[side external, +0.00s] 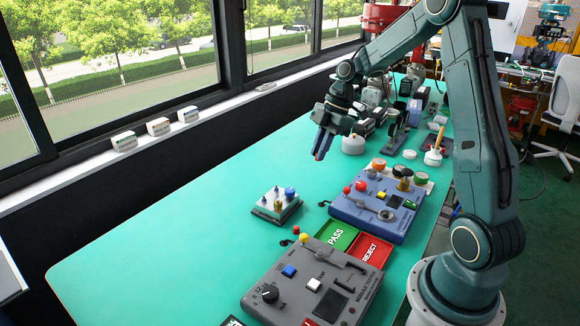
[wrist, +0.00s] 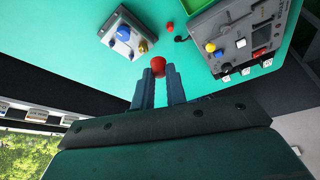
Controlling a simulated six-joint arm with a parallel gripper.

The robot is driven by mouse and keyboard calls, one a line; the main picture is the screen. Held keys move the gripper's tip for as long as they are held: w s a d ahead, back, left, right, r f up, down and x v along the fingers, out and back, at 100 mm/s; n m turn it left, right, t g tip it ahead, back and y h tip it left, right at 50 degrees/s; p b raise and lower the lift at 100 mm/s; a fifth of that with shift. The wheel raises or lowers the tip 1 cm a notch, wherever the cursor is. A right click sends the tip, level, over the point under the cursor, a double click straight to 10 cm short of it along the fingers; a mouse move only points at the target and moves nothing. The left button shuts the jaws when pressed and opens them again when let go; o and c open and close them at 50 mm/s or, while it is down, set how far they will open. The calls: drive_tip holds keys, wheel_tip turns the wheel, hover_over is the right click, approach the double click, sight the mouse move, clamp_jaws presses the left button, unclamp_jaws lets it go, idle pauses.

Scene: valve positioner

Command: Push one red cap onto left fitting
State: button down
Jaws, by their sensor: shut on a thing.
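My gripper (side external: 322,146) is raised above the far part of the green table, its blue fingers pointing down. In the wrist view, its fingertips (wrist: 159,75) are shut on a red cap (wrist: 158,64), which sticks out past them. A small grey fitting block (side external: 277,207) stands on the table, nearer the camera than my gripper and apart from it. It carries a blue cap (side external: 290,192) and short metal fittings (side external: 268,196). The block also shows in the wrist view (wrist: 125,20), beyond the held cap. Which fitting is the left one is hard to tell.
A grey control box (side external: 320,285) and a blue control box (side external: 380,207) stand right of the block, with green PASS (side external: 336,236) and red REJECT (side external: 370,250) trays between them. Machinery crowds the far end. The table left of the block is clear.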

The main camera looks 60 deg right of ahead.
drive_tip(key=shift+w, duration=0.15)
drive_tip(key=w+a+f, duration=0.3)
drive_tip(key=w+f, duration=0.1)
drive_tip(key=w, duration=0.2)
drive_tip(key=w+a+f+n, duration=0.1)
drive_tip(key=w+a+f, duration=0.3)
drive_tip(key=w, duration=0.3)
drive_tip(key=shift+w+f, duration=0.15)
drive_tip(key=shift+w, duration=0.1)
drive_tip(key=shift+f, duration=0.15)
drive_tip(key=shift+f, duration=2.5)
drive_tip(key=shift+f, duration=0.85)
idle(0.8)
drive_tip(key=c, duration=1.3)
unclamp_jaws()
drive_tip(key=shift+c, duration=0.2)
